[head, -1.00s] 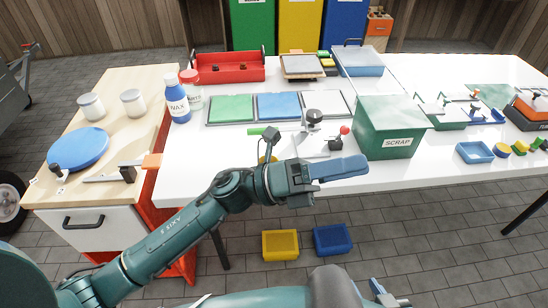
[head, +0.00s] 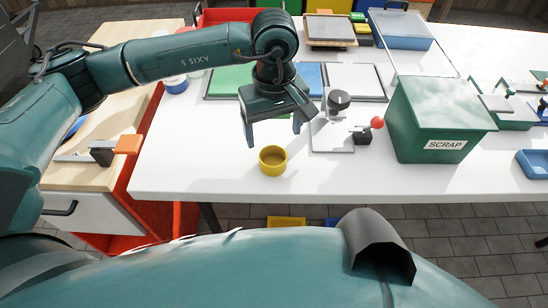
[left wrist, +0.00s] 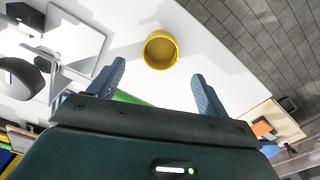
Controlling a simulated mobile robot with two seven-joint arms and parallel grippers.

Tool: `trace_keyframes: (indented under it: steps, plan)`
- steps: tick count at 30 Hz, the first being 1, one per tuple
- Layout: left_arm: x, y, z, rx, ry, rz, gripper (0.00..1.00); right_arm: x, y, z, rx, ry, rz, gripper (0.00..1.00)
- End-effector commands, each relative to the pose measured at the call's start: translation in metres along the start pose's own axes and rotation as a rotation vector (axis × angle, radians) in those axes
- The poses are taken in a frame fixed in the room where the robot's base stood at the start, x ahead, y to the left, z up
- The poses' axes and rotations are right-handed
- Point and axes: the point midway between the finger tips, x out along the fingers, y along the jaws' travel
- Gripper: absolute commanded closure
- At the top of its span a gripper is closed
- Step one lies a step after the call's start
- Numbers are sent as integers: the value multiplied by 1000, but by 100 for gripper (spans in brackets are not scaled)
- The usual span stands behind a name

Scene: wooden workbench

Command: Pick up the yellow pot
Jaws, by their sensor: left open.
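The yellow pot (head: 273,161) is a small round cup standing upright on the white table near its front edge. It also shows in the left wrist view (left wrist: 160,50), beyond the fingertips and between their lines. My left gripper (head: 273,136) is open and empty, pointing down above and slightly behind the pot, apart from it. Its two blue-grey fingers also show in the left wrist view (left wrist: 160,75). My right gripper is not in view.
A grey clamp fixture (head: 333,130) with a red knob stands just right of the pot. The green SCRAP bin (head: 437,115) is further right. Green and blue panels lie behind my gripper. The table in front and left of the pot is clear.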

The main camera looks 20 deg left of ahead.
Motion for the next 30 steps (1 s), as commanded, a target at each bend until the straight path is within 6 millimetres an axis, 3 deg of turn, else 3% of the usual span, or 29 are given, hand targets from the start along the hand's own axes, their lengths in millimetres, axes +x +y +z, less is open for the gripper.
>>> trace_keyframes:
  steps: [3,11,19,30]
  plan:
    - [21,0,0,-3,-3,-1,23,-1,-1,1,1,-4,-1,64]
    - [41,0,1,-2,-4,2,23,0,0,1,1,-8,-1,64]
    - [80,-2,0,-3,-5,1,23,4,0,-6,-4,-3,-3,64]
    - [88,-2,0,-1,-3,4,26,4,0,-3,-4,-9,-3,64]
